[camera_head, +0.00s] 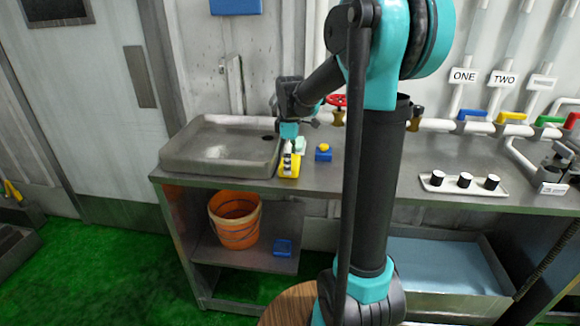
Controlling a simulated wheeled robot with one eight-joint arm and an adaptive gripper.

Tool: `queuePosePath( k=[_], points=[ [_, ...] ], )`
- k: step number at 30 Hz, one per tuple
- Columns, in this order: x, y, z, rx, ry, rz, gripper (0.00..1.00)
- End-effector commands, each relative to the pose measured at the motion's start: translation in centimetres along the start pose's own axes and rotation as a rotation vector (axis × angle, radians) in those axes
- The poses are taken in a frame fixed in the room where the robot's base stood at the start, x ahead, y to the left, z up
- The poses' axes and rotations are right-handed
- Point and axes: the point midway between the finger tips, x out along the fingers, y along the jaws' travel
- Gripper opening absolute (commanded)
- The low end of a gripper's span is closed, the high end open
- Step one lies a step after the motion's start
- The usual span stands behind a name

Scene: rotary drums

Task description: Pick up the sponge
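A small yellow block with dark and white marks (289,166), which looks like the sponge, lies on the grey metal counter (350,178) just right of the sink. My gripper (291,145) points down at the block's far end. The fingers are small and dark here, so I cannot tell whether they touch it or are open or shut. A pale greenish-white piece (299,146) shows beside the fingers; I cannot tell what it is.
A grey sink (195,163) is at left. A blue box with a yellow button (323,153) stands right of the block. A white plate with black knobs (462,186) is farther right. An orange bucket (238,232) is on the shelf below. Pipes with valves run behind.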

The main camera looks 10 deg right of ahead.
Motion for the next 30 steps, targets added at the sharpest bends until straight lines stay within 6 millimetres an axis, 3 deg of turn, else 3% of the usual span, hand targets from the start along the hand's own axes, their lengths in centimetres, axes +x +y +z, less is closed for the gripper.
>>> queuePosePath(
  k=[3,17,23,30],
  points=[
    [0.0,0.0,0.0,0.000,0.000,0.000,0.66],
    [-1.1,0.0,0.0,0.000,0.000,0.000,0.66],
    [-4.5,0.0,0.0,0.000,0.000,0.000,0.66],
    [-11.2,0.0,0.0,0.000,0.000,0.000,0.66]
  ],
)
